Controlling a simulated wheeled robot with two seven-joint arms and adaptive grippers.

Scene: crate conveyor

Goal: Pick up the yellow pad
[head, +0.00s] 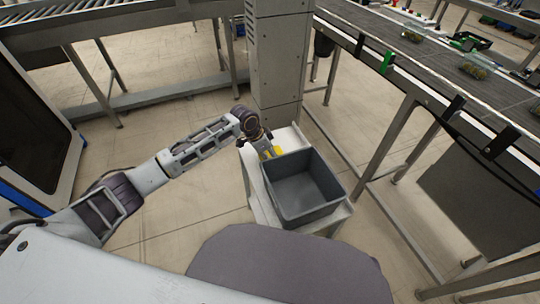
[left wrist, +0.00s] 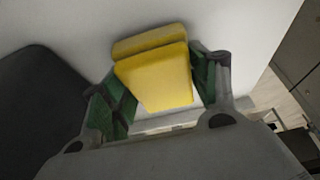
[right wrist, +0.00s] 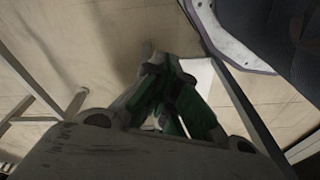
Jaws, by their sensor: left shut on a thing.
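The yellow pad (left wrist: 158,78) is between the green-lined fingers of my left gripper (left wrist: 160,80), which is shut on it. A second yellow shape (left wrist: 149,40) shows right behind it; I cannot tell whether it is a separate pad. Both are over a white surface. In the head view the left gripper (head: 268,150) is at the white stand, beside the grey crate, and mostly hides the yellow pad (head: 277,150). My right gripper (right wrist: 162,65) shows only in the right wrist view, its fingers together and empty above the floor.
The open grey crate (head: 304,211) looks empty and stands on the white stand (head: 258,196) just right of the left gripper. A grey column (head: 278,60) rises behind. A conveyor (head: 440,75) with several items runs along the right. The floor at left is clear.

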